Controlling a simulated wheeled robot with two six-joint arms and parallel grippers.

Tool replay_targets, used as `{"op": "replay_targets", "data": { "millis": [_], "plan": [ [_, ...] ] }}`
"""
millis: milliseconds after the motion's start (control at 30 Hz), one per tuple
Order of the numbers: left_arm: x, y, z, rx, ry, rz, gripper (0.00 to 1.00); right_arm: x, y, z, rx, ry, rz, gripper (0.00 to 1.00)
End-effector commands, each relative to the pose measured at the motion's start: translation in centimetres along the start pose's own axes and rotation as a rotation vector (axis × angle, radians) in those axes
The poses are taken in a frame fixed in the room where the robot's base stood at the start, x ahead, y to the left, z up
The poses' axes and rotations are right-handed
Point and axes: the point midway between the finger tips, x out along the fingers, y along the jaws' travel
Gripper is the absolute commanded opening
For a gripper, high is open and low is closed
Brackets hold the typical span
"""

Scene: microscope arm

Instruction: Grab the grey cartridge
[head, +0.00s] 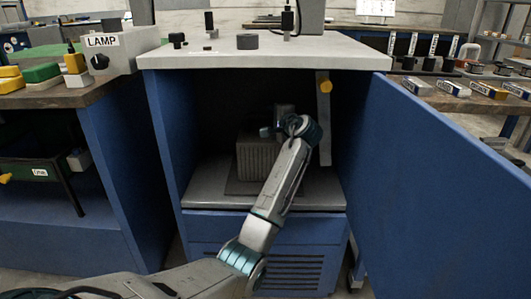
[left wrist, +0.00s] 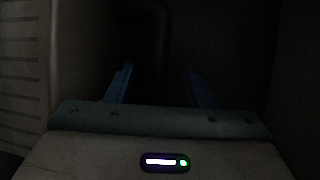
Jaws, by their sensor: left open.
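A grey ribbed box, which looks like the grey cartridge (head: 250,160), stands upright inside the open blue cabinet. My left arm reaches into the cabinet from the front, and its wrist is just right of the box and hides part of it. In the left wrist view, a pale ribbed side, likely the same cartridge (left wrist: 24,75), fills the left edge. My left gripper (left wrist: 160,78) is open, with two blue fingers pointing into the dark and nothing visible between them. The cartridge lies left of the fingers, not between them. My right gripper is not in view.
The blue cabinet door (head: 430,200) stands open on the right. The cabinet's light top (head: 300,52) roofs the dark space, and a grey shelf (head: 315,190) is below. A lamp box (head: 103,52) stands left.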

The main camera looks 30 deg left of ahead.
Motion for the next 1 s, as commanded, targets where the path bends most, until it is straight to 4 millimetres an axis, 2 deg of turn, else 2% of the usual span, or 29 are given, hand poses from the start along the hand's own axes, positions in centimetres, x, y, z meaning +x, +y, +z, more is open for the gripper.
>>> {"op": "replay_targets", "data": {
  "millis": [33,200,500,533,767,1000],
  "plan": [
    [1.0,0.5,0.2,0.001,-0.002,-0.001,0.48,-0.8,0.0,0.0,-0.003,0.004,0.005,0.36],
    [3.2,0.4,0.3,0.001,-0.002,0.000,0.48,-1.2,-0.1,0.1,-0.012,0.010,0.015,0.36],
    [3.8,0.2,0.3,0.000,0.000,0.000,0.48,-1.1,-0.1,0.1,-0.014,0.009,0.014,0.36],
    [3.8,0.2,0.3,0.000,0.000,0.000,0.46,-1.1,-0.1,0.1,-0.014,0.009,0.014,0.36],
    [3.8,0.2,0.3,0.000,0.000,0.001,0.01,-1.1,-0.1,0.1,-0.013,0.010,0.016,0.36],
    [3.8,0.2,0.3,0.001,0.000,0.001,0.00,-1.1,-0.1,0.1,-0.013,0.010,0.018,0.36]
  ]
}}
